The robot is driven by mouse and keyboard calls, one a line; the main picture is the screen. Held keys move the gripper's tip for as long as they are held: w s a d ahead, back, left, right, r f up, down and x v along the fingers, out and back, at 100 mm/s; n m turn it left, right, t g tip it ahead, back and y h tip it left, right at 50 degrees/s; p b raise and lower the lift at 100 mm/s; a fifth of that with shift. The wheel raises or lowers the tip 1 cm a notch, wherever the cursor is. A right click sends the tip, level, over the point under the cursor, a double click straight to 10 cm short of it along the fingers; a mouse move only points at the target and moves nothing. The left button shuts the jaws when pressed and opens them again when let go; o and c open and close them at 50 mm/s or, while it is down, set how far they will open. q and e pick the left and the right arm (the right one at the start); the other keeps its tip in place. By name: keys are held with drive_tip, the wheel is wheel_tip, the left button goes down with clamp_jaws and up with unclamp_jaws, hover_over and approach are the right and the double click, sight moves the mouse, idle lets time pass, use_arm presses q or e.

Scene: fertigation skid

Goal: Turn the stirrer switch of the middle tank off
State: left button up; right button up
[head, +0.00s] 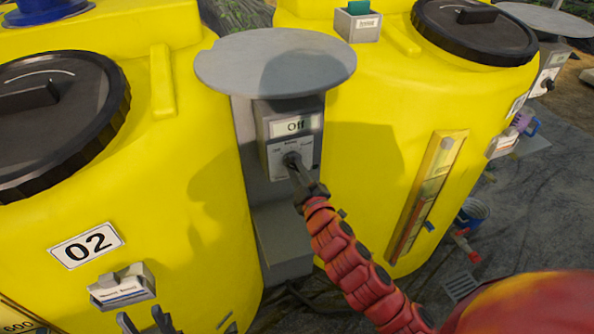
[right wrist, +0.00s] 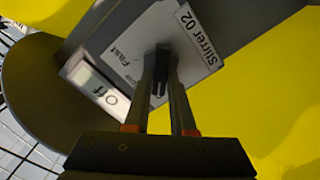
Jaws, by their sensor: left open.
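The yellow middle tank (head: 190,230) bears a 02 label at the left of the head view. Beside it stands the grey stirrer switch box (head: 280,135); its small display reads "Off". In the right wrist view its plate reads "Stirrer 02" and "Fast" (right wrist: 150,45). My right gripper (head: 296,168) is at the dark switch knob (right wrist: 160,72), with one finger on each side of it, seemingly closed on it. The knob is partly hidden by the fingers. My left gripper (head: 145,322) is open and empty at the bottom edge, below the tank's card holder.
A round grey cover (head: 275,60) overhangs the switch box. Another yellow tank (head: 360,130) with a level gauge (head: 428,195) stands to the right. A card holder (head: 122,287) juts from the 02 tank. Dark floor lies at right.

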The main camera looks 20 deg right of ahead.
drive_tip(key=o, duration=0.4)
drive_tip(key=shift+s+f, duration=0.1)
drive_tip(key=shift+s, duration=0.4)
drive_tip(key=s+p, duration=0.6)
drive_tip(key=s, duration=1)
drive_tip(key=shift+s+d, duration=0.2)
drive_tip(key=shift+d, duration=0.1)
